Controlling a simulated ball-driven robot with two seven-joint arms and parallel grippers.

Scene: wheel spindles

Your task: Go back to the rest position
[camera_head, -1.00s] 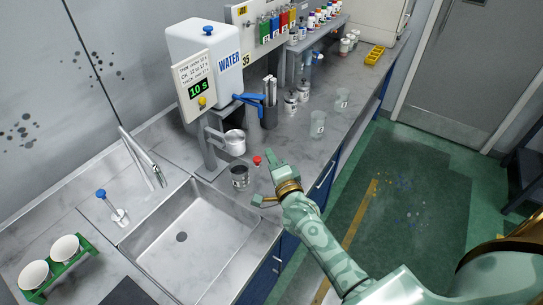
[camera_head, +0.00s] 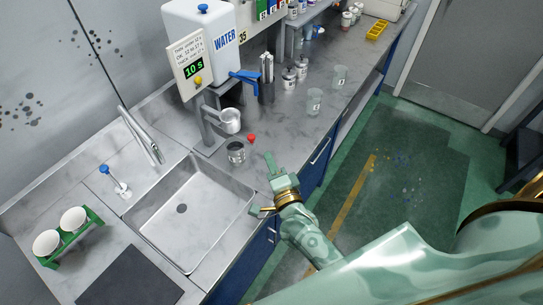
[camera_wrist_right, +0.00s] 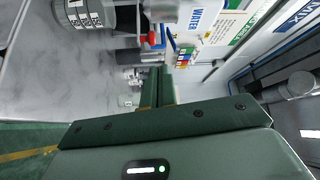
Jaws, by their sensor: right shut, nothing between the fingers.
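My right gripper (camera_head: 270,160) is shut and empty, held over the counter's front edge just right of the sink. It also shows in the right wrist view (camera_wrist_right: 160,75), its green fingers together. A grey metal-looking cup (camera_head: 236,152) stands on the counter to its left, apart from it. A small red-topped item (camera_head: 251,139) is behind that cup. In the right wrist view a labelled grey container (camera_wrist_right: 80,14) is at the top left. My left gripper is not in view.
The sink (camera_head: 190,212) lies left of my arm. Clear beakers (camera_head: 315,100) and jars stand farther right. The green floor (camera_head: 400,190) in front is open.

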